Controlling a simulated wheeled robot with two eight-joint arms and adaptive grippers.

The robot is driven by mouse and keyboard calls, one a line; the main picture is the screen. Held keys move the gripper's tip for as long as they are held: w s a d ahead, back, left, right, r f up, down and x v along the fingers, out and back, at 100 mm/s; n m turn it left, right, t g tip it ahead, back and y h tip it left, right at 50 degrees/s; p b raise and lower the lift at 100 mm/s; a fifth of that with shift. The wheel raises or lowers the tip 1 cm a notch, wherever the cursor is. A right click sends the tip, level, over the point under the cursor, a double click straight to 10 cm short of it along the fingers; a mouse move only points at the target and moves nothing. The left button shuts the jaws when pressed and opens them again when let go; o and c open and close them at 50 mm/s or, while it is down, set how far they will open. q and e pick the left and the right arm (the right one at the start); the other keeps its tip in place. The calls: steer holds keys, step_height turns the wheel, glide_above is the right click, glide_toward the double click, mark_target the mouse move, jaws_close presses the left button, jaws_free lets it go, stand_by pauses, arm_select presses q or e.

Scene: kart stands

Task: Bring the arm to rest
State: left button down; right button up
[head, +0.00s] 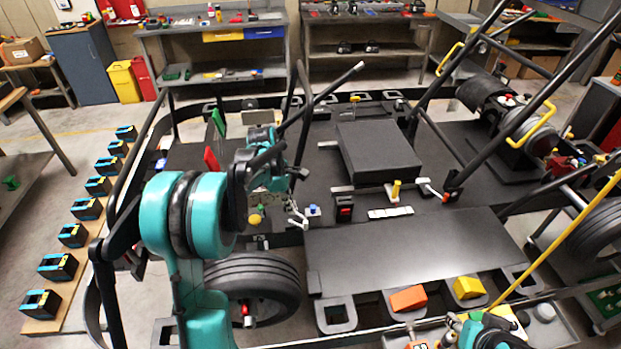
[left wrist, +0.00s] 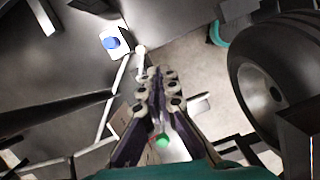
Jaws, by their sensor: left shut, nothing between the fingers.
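My left arm (head: 197,215) comes in from the left, bent, with its wrist over the kart's dark floor. My left gripper (head: 283,203) points down beside a white lever (head: 297,220) and a blue button (head: 313,210). In the left wrist view its fingers (left wrist: 160,85) are together with nothing held between them. The white lever (left wrist: 140,62) and blue button (left wrist: 112,42) lie just beyond the fingertips; I cannot tell if the fingers touch the lever. Part of my right arm (head: 482,328) shows at the bottom edge; its fingers cannot be made out clearly.
A kart tyre (head: 252,280) stands close to my left forearm. Dark frame tubes (head: 302,110) rise near the wrist. A raised black box (head: 375,152) lies to the right. A flat dark panel (head: 420,250) is mostly clear.

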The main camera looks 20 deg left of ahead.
arm_select(q)
steer(key=shift+d, duration=0.1)
steer(key=s+d+r+m+t+y+b, duration=0.25)
steer(key=s+d+r+m+b, duration=0.2)
steer(key=s+d+m, duration=0.5)
steer(key=s+d+f+m+t+b, duration=0.1)
steer(key=s+d+m+t, duration=0.1)
steer(key=s+m, duration=0.4)
steer(key=s+d+f+m+t+b, duration=0.1)
steer(key=s+f+m+t, duration=0.1)
steer(key=s+m, duration=0.4)
steer(key=shift+d+f, duration=0.3)
steer(key=shift+d, duration=0.1)
